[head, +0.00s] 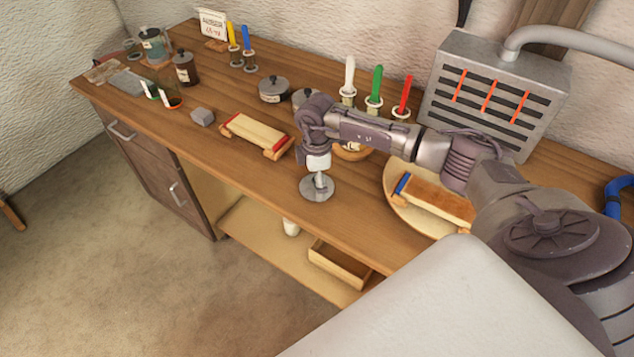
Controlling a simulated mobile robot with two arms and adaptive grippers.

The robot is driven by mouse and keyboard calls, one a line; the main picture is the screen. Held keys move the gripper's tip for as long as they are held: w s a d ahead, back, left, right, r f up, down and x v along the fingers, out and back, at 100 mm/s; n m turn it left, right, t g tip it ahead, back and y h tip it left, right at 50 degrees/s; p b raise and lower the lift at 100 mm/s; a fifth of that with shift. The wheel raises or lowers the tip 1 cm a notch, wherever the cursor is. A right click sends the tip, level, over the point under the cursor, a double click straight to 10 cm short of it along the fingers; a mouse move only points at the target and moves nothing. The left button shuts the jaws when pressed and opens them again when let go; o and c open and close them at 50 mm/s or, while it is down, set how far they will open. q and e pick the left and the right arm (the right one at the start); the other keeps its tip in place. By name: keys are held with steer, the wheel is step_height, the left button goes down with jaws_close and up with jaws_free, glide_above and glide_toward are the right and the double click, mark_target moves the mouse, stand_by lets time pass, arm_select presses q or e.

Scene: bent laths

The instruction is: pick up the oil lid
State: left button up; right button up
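A round grey metal disc, which looks like the oil lid (309,192), is in the middle of the head view, over the front part of the bench. My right arm comes in from the right, and my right gripper (319,176) points straight down at the middle of the lid. Its tips meet the lid's centre, where a knob would be. The fingers are too small to tell whether they are closed on it, or whether the lid rests on the wood or is off it. My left gripper is not in view.
A labelled pot (352,152) is partly hidden behind my forearm. A dark lidded pot (273,90) stands farther back. A wooden block with red ends (257,132) lies left of the lid. A round board (402,208) lies to the right, and a grey slotted box (490,95) stands behind.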

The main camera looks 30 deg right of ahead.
steer(key=shift+f, duration=0.25)
steer(key=c, duration=1)
steer(key=shift+s+a+r, duration=0.1)
steer(key=shift+s, duration=0.1)
steer(key=c, duration=0.4)
steer(key=shift+c, duration=0.6)
